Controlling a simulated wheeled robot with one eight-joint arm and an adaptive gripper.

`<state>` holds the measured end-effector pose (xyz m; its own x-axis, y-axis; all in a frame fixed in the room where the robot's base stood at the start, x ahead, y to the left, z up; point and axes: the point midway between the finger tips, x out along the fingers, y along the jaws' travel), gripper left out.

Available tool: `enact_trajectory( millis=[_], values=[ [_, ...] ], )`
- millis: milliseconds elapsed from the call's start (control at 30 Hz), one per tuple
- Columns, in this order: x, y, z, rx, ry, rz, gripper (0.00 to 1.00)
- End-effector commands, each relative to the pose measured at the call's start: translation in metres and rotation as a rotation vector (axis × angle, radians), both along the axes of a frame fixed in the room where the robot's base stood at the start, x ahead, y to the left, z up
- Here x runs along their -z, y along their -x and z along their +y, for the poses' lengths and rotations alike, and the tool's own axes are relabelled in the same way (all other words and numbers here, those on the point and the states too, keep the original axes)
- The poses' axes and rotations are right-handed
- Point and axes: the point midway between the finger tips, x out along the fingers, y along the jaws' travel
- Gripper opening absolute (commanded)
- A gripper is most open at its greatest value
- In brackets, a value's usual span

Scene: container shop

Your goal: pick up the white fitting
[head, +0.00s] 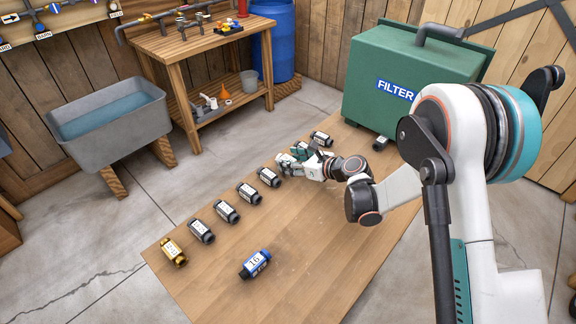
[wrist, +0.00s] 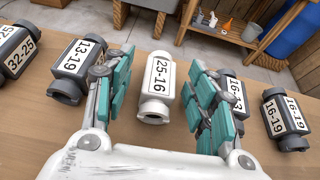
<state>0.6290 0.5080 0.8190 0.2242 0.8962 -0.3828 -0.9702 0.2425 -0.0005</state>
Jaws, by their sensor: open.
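The white fitting (wrist: 157,88), labelled 25-16, lies on the wooden table between the spread fingers of my gripper (wrist: 160,78) in the wrist view. Gaps show between it and the teal finger pads on both sides. My gripper is open and holds nothing. In the head view my gripper (head: 292,160) is low over the row of fittings. The white fitting (head: 284,160) shows there only in part, and the gripper hides the rest.
Dark fittings labelled 13-19 (wrist: 82,58) and 16-13 (wrist: 232,92) lie close on either side. A gold fitting (head: 173,251) ends the row, and a blue fitting (head: 256,264) lies apart. A green filter box (head: 400,85) stands at the table's far end.

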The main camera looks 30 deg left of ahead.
Motion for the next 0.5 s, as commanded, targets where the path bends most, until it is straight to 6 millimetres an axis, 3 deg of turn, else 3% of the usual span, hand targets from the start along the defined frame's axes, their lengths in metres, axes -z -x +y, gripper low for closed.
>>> enact_trajectory(
  millis=[100, 133, 333, 500],
  values=[
    [-0.0009, -0.0001, -0.0005, 0.000, 0.000, 0.000, 0.52],
    [-0.0009, 0.0000, -0.0006, 0.000, 0.000, 0.000, 0.47],
    [-0.0008, 0.0001, -0.0007, 0.000, 0.000, 0.000, 0.04],
    [-0.0009, 0.0001, -0.0008, 0.000, 0.000, 0.001, 0.04]
  ],
)
